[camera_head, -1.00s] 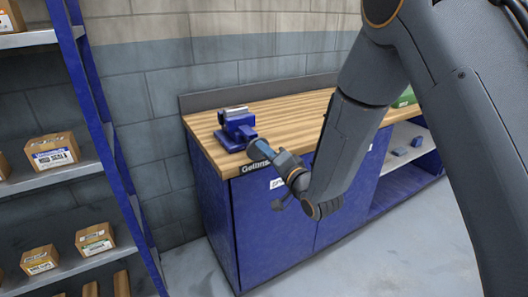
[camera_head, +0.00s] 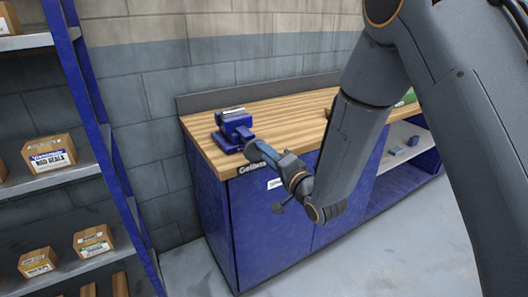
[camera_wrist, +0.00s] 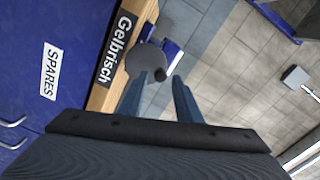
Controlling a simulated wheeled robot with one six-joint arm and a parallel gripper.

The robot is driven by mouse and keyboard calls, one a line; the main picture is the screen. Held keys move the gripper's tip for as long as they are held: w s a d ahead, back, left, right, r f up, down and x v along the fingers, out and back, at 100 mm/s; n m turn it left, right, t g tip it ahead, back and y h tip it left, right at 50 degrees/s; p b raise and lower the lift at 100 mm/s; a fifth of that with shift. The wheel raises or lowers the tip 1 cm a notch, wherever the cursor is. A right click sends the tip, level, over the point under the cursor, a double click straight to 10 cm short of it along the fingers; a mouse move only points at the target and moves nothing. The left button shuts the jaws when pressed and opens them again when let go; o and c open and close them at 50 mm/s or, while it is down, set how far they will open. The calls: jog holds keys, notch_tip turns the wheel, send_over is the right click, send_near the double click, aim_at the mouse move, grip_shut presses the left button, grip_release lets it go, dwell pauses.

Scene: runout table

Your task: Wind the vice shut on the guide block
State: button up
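The blue vice (camera_head: 235,133) stands on the left end of the wooden bench top, with pale grey jaws on top. I cannot make out the guide block apart from the jaws. My gripper (camera_head: 255,147) is just in front of the vice, at the bench's front edge. In the wrist view, my gripper (camera_wrist: 158,77) has its two blue-grey fingers apart. A grey round disc (camera_wrist: 146,57) with a dark knob (camera_wrist: 160,73) shows at the fingertips, with the knob between them. I cannot tell whether the fingers touch it. Part of the blue vice (camera_wrist: 173,47) shows behind.
The bench (camera_head: 276,115) has a blue cabinet front below, with a "SPARES" label (camera_wrist: 51,71) and handles. A shelf rack with boxes (camera_head: 50,154) stands at the left. A green item (camera_head: 408,97) lies at the bench's right. Floor is clear in front.

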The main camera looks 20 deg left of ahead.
jog(key=shift+p+v, duration=0.4)
jog(key=shift+v, duration=2.2)
jog(key=w+d+f+n+g+h, duration=0.15)
jog(key=d+h, duration=0.35)
jog(key=d, duration=0.6)
jog(key=d+f+g+h, duration=0.1)
jog(key=d+f+h, duration=0.3)
jog(key=d, duration=0.6)
jog(key=s+d+n+g+h, duration=0.1)
jog(key=s+d+g, duration=0.3)
jog(key=s+d, duration=0.4)
jog(key=s+d+r+n+g+h, duration=0.1)
jog(key=s+d+g+h, duration=0.2)
jog(key=s+d, duration=0.5)
jog(key=s+g, duration=0.1)
jog(key=s, duration=0.5)
jog(key=shift+r+g+h, duration=0.2)
jog(key=shift+g+h, duration=0.1)
jog(key=shift+g, duration=0.05)
